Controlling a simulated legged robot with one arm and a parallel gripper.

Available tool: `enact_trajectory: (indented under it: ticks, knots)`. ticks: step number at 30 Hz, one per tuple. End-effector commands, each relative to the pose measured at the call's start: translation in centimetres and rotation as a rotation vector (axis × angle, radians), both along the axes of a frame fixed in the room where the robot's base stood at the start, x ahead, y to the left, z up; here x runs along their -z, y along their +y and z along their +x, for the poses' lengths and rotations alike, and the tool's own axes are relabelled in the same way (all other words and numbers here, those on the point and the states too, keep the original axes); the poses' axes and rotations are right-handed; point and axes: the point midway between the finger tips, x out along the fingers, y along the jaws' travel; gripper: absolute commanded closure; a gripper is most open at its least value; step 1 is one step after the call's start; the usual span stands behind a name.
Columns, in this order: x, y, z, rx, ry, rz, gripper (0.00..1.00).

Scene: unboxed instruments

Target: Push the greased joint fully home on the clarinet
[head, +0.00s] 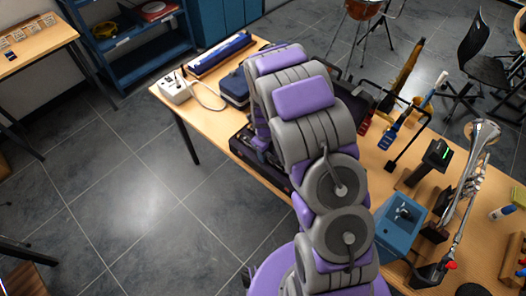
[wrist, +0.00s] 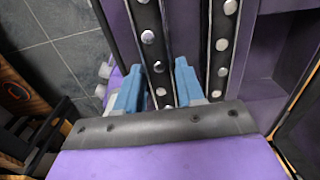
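In the wrist view my gripper (wrist: 159,68) points down into a purple-lined case (wrist: 262,55). Its two blue fingers stand apart. A dark clarinet joint with round silver keys (wrist: 147,36) runs between them. I cannot tell whether the fingers touch it. A second similar dark piece (wrist: 222,45) lies to its right. In the head view my arm hides my gripper and most of the open black case (head: 240,148) on the bench. Which joint is the greased one, and how it is seated, cannot be seen.
The bench (head: 215,95) also holds a white box (head: 175,88), a long blue case (head: 219,53) and a smaller blue case (head: 233,88). Tiled floor lies left of the bench.

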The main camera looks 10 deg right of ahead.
Motion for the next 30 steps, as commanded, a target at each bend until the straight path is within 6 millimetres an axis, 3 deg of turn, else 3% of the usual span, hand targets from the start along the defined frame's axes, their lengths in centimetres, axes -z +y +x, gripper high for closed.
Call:
enact_trajectory:
  ticks: [12,30]
  knots:
    - [-0.02,0.0,0.02,0.0,-0.001,0.0,1.0]
    - [-0.54,-0.01,0.02,0.0,-0.001,0.0,1.0]
